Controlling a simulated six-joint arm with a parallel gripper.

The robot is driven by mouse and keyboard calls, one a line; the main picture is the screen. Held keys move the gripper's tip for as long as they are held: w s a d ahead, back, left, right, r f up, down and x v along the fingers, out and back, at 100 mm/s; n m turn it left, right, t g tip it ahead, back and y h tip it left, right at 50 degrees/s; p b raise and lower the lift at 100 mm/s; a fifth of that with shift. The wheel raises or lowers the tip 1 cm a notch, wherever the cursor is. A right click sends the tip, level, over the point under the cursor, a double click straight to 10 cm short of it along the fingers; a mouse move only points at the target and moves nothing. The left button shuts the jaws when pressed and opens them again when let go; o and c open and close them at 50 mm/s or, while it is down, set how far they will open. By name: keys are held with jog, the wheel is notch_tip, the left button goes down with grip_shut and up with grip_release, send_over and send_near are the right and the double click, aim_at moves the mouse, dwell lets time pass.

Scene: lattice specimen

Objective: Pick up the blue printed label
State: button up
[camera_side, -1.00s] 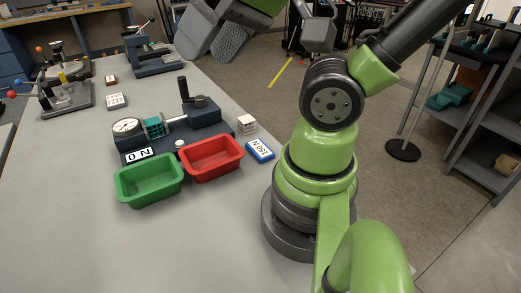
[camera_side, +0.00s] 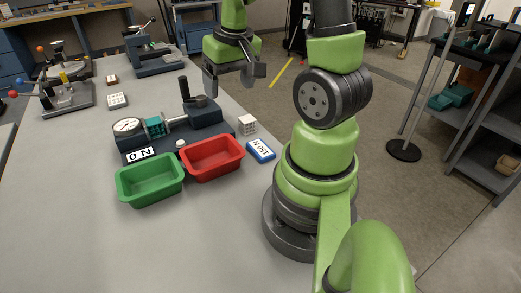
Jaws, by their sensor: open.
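The blue printed label (camera_side: 261,150) lies flat on the table near its right edge. It has a blue border and a white face printed "150 N". My gripper (camera_side: 233,84) is open and empty, fingers pointing down. It is in the air, above and behind the label in the picture, apart from it. The label is fully in view, between the red bin and my arm's base.
A red bin (camera_side: 212,174) is left of the label, a green bin (camera_side: 122,190) beside it. A white lattice cube (camera_side: 246,125) sits just behind the label. A test device with a dial (camera_side: 127,127) and "0 N" plate (camera_side: 139,155) stands behind the bins. The front table is clear.

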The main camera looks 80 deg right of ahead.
jog(key=m+g+y, duration=0.1)
jog(key=g, duration=0.1)
send_over(260, 148)
notch_tip(260, 148, down, 8)
jog(key=f, duration=0.4)
jog(key=shift+d, duration=0.25)
jog(key=shift+a+f, duration=0.2)
jog(key=shift+f, duration=3.05)
jog(key=c, duration=1)
